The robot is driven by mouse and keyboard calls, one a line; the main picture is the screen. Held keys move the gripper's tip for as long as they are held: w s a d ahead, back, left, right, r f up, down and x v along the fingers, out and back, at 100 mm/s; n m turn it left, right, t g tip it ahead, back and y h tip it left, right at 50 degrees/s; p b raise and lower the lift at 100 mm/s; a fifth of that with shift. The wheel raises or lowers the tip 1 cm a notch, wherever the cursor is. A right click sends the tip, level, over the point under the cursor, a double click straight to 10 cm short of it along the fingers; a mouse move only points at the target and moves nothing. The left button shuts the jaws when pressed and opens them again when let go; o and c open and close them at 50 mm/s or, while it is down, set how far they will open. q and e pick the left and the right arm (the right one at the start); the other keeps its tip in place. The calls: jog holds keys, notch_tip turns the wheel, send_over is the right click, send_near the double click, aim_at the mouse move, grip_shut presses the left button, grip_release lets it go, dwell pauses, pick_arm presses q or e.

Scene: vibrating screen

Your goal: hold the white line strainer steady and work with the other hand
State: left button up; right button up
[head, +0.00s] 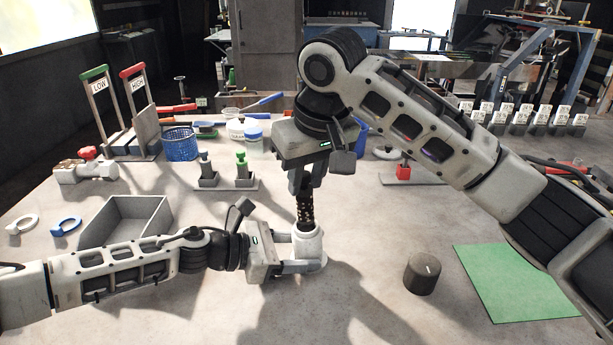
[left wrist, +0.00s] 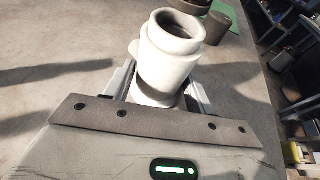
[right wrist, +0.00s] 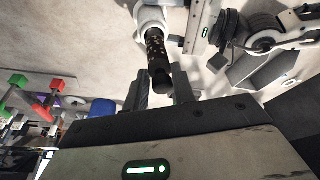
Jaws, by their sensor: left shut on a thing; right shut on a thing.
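The white line strainer (head: 308,243) stands upright on the table near the middle. In the left wrist view its open round mouth (left wrist: 178,32) faces up and looks empty. My left gripper (head: 290,267) is shut on its lower body from the left. My right gripper (head: 304,183) points down above it, shut on a dark perforated cylinder (head: 305,208). The cylinder's lower end overlaps the strainer's top in the head view. The right wrist view shows the cylinder (right wrist: 156,55) between the fingers, with the white strainer (right wrist: 152,14) beyond.
A dark round cap (head: 422,274) and a green mat (head: 512,283) lie to the right. A grey open bin (head: 125,215), a blue ring (head: 66,226) and a white ring (head: 22,225) are left. A blue basket (head: 180,144) and small stands fill the back.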

pick_arm(q)
jog(key=shift+f, duration=0.1)
pick_arm(e)
jog(key=shift+r, duration=3.5)
pick_arm(q)
jog(key=o, duration=1.3)
jog(key=c, duration=0.7)
jog(key=shift+o, duration=0.2)
jog(key=shift+a, duration=0.2)
jog(key=shift+v, duration=3.9)
pick_arm(e)
jog(key=shift+a, duration=0.1)
pick_arm(q)
jog(key=shift+s, duration=0.1)
